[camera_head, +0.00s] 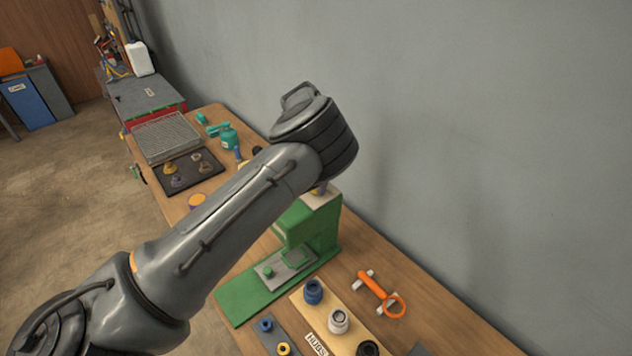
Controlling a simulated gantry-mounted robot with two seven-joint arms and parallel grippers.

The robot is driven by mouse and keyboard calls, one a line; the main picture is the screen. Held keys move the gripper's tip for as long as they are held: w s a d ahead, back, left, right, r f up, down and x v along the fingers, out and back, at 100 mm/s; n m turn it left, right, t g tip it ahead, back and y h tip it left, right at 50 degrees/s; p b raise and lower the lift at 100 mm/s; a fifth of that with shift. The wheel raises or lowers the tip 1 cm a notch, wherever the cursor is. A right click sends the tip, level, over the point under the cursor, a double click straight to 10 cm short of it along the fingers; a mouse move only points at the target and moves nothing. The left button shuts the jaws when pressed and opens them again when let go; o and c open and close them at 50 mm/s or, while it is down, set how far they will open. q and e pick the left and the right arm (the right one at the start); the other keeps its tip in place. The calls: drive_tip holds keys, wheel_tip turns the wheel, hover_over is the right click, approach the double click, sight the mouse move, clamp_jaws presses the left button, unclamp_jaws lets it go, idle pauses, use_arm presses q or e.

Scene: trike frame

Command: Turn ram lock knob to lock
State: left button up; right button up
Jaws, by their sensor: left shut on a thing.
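A green press (312,228) stands on the wooden bench, with a green base plate and a small grey plate at its foot. My left arm comes in from the left and crosses in front of the press. Its wrist is over the press top, and my left gripper (321,186) shows only as a small part beneath the wrist. It is shut at the top of the press, on what appears to be the ram lock knob. The knob is mostly hidden by my wrist, so its angle cannot be told. My right gripper is not in view.
A wooden hub board (313,325) with several hubs lies in front of the press. An orange tool (381,294) lies to its right. A grey wall borders the bench.

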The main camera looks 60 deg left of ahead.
use_arm(q)
drive_tip(key=n, duration=0.3)
drive_tip(key=shift+n, duration=1.3)
drive_tip(key=o, duration=1.1)
drive_tip(key=shift+c, duration=0.2)
